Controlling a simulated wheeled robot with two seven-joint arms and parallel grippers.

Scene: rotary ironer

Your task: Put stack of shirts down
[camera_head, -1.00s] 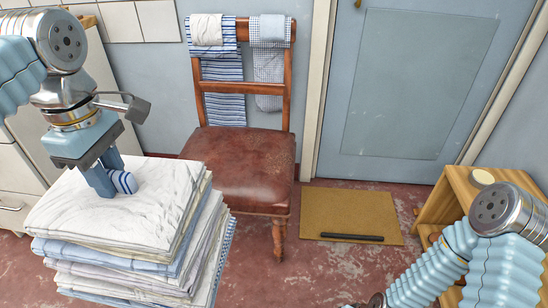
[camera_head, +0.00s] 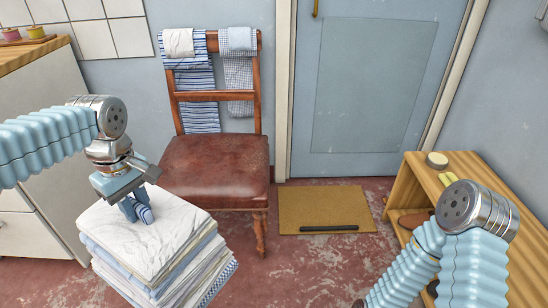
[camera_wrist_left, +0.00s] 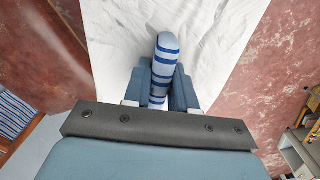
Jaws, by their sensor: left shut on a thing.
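The stack of shirts (camera_head: 165,225) is a neat pile of folded white, pale blue and striped cloth. It shows at the lower left in the head view, in front of the chair, and its bottom runs out of the picture. My left gripper (camera_head: 142,210) points down at its top and is shut on a blue-and-white striped roll (camera_wrist_left: 165,65) lying on the white top shirt. In the left wrist view the roll sits between both fingers. What is under the stack is hidden. My right arm comes in from the right, but its gripper is out of view.
A wooden chair with a brown leather seat (camera_head: 212,165) stands right behind the stack, cloths (camera_head: 198,90) over its back. A brown mat (camera_head: 325,205) with a dark bar lies before the blue door (camera_head: 385,80). A wooden shelf unit (camera_head: 475,190) stands right; a white cabinet (camera_head: 35,150) stands left.

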